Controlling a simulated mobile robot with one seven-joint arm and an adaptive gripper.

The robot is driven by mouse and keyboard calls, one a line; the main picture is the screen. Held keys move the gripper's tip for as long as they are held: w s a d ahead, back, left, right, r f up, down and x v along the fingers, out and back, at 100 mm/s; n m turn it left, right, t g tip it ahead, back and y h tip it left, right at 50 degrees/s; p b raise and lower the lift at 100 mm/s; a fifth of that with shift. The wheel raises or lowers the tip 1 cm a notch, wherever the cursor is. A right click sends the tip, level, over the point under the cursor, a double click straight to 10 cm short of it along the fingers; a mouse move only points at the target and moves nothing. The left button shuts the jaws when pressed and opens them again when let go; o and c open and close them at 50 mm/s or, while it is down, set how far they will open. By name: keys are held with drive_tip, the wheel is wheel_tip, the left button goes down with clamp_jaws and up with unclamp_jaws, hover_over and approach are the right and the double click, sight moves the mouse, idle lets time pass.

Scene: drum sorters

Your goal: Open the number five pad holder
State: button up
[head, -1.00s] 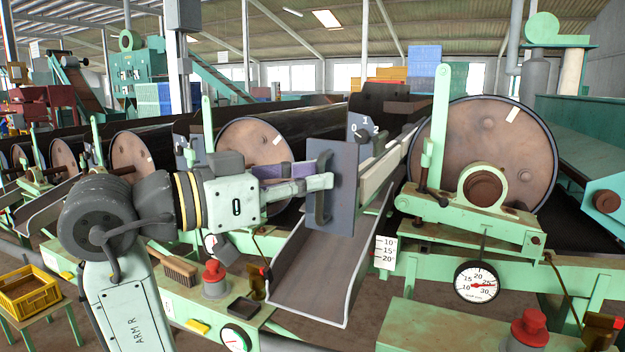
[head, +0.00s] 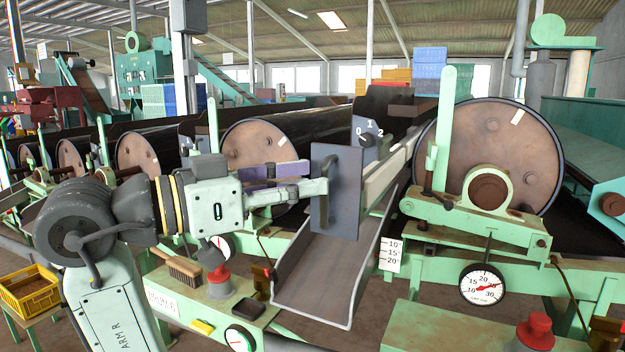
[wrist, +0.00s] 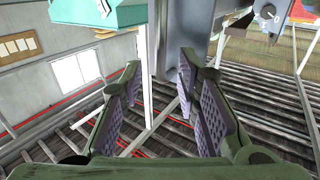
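A dark blue-grey plate (head: 348,195) with a vertical bar handle (head: 325,192) stands upright in the middle of the head view, above a metal chute and left of a large drum. I take it for the pad holder; no number shows on it. My gripper (head: 300,181) is just left of the plate, its fingertips close to the handle. Whether they touch it cannot be told. In the wrist view my gripper (wrist: 160,95) has its fingers well apart, with purple ribbed pads and nothing clearly between them. A blue-grey surface (wrist: 182,28) shows beyond the right finger.
The brown-faced drum (head: 492,150) and its green bearing frame are close on the right. The tilted chute (head: 325,282) lies below. A 0-1-2 dial (head: 369,138) is behind the plate. A red button (head: 220,275) and brush (head: 182,268) sit on the green bench below my arm.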

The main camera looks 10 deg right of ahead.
drive_tip(key=v, duration=0.9)
drive_tip(key=shift+a, duration=0.35)
drive_tip(key=shift+s, duration=0.15)
